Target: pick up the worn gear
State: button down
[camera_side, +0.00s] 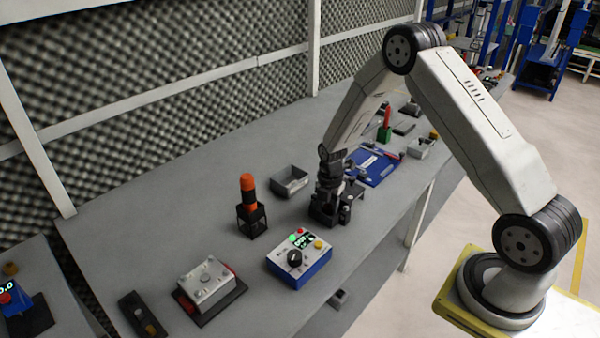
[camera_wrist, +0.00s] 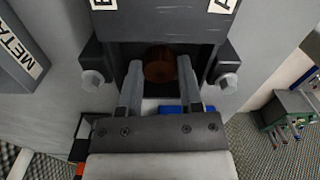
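My gripper (camera_wrist: 159,75) is open in the wrist view, its two fingers apart. A brown, round-topped thing (camera_wrist: 160,66), perhaps the worn gear, shows between the fingertips inside a dark recess. I cannot make out teeth on it. There seems to be a gap to each finger. The recess belongs to a dark block (camera_wrist: 160,22) with partly cut-off letter labels and a bolt on each side. In the side view my gripper (camera_side: 329,213) points down at a black fixture on the bench, and the gear is hidden there.
A grey bin labelled METAL (camera_wrist: 22,45) stands beside the fixture; a grey bin (camera_side: 290,181) shows in the side view. An orange-topped tool in a black holder (camera_side: 250,207), a blue-white control box (camera_side: 299,260) and a blue mat (camera_side: 376,166) stand around. A foam wall runs behind.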

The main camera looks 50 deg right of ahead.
jog(key=shift+r, duration=0.15)
jog(key=shift+r, duration=0.8)
jog(key=s+a+r, duration=0.3)
jog(key=s+r, duration=0.8)
jog(key=s, duration=0.2)
jog(key=shift+s, duration=0.3)
